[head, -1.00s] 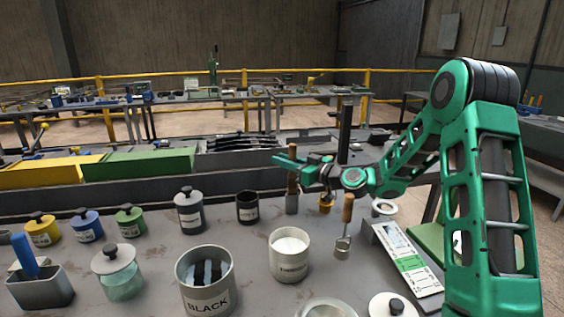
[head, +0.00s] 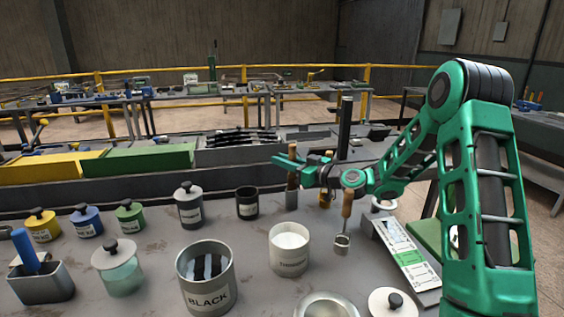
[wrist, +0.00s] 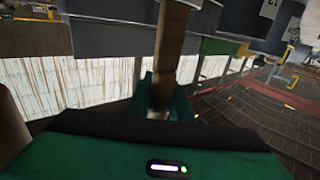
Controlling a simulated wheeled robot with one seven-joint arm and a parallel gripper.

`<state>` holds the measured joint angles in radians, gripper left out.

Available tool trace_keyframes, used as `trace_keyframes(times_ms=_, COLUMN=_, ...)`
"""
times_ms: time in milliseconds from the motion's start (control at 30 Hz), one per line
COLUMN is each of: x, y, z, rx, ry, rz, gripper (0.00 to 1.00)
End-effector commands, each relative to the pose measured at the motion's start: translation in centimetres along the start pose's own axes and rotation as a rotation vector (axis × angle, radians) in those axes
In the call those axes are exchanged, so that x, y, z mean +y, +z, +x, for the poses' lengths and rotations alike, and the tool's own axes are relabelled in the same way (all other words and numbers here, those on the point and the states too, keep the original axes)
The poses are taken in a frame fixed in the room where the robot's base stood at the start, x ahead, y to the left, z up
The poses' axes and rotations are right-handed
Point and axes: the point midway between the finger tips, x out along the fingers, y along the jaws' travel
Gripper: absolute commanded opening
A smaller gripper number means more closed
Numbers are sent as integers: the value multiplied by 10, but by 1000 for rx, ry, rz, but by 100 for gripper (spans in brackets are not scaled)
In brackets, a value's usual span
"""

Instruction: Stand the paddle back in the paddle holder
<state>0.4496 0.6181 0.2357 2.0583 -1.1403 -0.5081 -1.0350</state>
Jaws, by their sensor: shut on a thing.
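My gripper (head: 290,168) is at the centre of the head view, over the far side of the bench, shut on the wooden paddle (head: 292,182). The paddle stands about upright, with its top rising above the fingers. Its lower part meets a small grey holder (head: 291,201) on the bench and is hidden there; I cannot tell how deep it sits. In the wrist view, which looks upside down, the paddle (wrist: 168,65) runs between the fingers toward the top edge.
A dark cup (head: 247,203) is to the left and a white pot (head: 289,250) in front. A raised dark ledge (head: 230,185) runs behind.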

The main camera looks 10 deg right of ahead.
Motion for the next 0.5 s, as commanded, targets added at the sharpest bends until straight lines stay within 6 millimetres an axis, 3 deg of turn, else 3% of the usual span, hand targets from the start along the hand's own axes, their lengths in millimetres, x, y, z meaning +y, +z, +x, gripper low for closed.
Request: trace_keyframes(times_ms=500, x=0, y=9, z=0, rx=0, ry=0, rz=1, gripper=0)
